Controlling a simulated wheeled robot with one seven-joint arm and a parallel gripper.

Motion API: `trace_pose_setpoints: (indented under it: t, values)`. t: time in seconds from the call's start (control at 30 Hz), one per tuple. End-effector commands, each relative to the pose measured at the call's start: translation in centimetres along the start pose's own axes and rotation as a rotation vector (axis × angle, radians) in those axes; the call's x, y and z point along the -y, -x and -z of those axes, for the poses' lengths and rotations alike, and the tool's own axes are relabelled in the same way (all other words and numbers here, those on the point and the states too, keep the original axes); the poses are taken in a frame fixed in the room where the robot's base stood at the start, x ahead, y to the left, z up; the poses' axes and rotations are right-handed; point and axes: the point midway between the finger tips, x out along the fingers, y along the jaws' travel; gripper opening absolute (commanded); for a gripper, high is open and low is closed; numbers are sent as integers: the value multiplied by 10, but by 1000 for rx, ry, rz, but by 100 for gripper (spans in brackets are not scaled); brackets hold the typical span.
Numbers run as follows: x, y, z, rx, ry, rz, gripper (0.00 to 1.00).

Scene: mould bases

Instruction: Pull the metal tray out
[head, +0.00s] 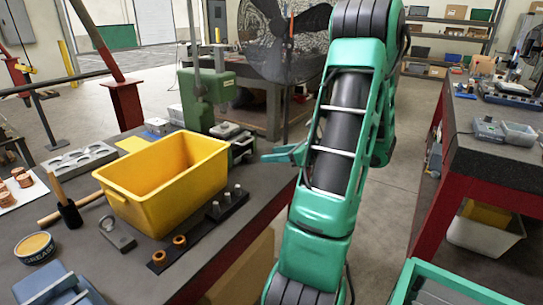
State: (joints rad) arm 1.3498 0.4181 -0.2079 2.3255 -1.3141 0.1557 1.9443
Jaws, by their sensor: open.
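A grey metal tray-like block (77,160) with round hollows lies on the left workbench, behind and left of the yellow bin. It looks like the metal tray, but I cannot be sure. The bin hides part of the bench near it. A teal tip of my gripper (283,154) shows left of my arm, over the bench's right edge, right of the yellow bin. It is open and well apart from the grey block. My arm hides the rest of it.
The yellow bin (165,185) stands mid-bench. A hammer (68,208), a grease tin (35,247) and a black block with pins (227,203) lie around it. A green drill press (207,95) stands behind. Floor is clear between my arm and the right bench (500,150).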

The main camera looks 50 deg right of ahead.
Motion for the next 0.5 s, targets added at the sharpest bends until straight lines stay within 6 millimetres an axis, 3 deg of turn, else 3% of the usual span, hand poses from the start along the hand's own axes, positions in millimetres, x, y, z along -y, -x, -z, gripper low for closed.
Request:
trace_pose_setpoints:
  t: [0.17,0.5]
  values:
    - [0,-14,1,-1,-1,-2,47]
    - [1,-68,1,-1,0,-2,47]
